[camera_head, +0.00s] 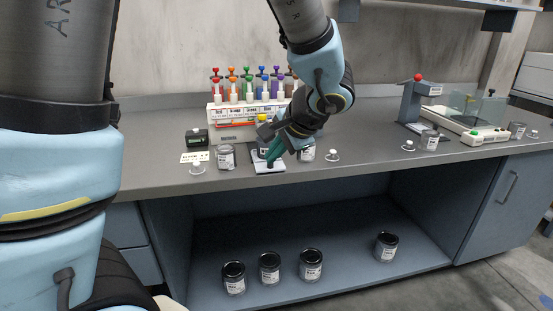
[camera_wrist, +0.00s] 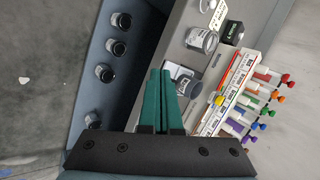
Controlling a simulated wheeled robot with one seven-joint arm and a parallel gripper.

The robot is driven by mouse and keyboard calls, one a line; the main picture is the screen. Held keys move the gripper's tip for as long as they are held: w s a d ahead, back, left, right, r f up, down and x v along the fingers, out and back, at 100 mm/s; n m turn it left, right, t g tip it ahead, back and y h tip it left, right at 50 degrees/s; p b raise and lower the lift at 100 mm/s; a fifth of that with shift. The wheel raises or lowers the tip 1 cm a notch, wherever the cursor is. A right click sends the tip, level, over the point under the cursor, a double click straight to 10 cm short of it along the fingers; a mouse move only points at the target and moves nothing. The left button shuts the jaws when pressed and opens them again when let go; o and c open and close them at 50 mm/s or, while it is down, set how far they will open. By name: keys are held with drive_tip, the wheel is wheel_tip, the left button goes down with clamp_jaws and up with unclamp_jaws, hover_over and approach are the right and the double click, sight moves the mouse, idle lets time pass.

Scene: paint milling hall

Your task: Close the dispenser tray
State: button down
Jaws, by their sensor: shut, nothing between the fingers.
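The dispenser (camera_head: 226,112) is a white box at the back of the bench with several coloured pumps on top; it also shows at the right in the wrist view (camera_wrist: 240,85). Its light tray (camera_head: 263,171) sticks out at the front, over the bench top. A jar, partly hidden by my gripper, stands on the tray (camera_wrist: 170,67) in the wrist view, with a yellow piece near it. My gripper (camera_head: 270,161) has green fingers pressed together, empty, pointing down at the front part of the tray. I cannot tell whether the fingertips touch it.
An open glass jar (camera_head: 226,157) stands left of the tray, with a small black device (camera_head: 196,138) behind it. Another jar (camera_head: 307,153) and a white-knobbed lid (camera_head: 332,156) are to the right. Several dark cans (camera_head: 270,268) stand on the shelf below.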

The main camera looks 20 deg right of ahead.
drive_tip(key=s+d+r+m+t+h, duration=0.1)
drive_tip(key=d+m+t, duration=0.1)
drive_tip(key=d, duration=0.4)
drive_tip(key=w+r+p+x, duration=0.1)
drive_tip(key=r+p+x, duration=0.1)
drive_tip(key=x, duration=1)
drive_tip(key=shift+w+a+f+p, duration=0.15)
drive_tip(key=shift+w+a+p, duration=0.1)
drive_tip(key=shift+w+p, duration=0.2)
drive_tip(key=w, duration=0.3)
drive_tip(key=w+b, duration=0.1)
drive_tip(key=w, duration=0.2)
drive_tip(key=w+d+b, duration=0.1)
drive_tip(key=w, duration=0.2)
drive_tip(key=shift+w+d, duration=0.1)
drive_tip(key=shift+w, duration=0.25)
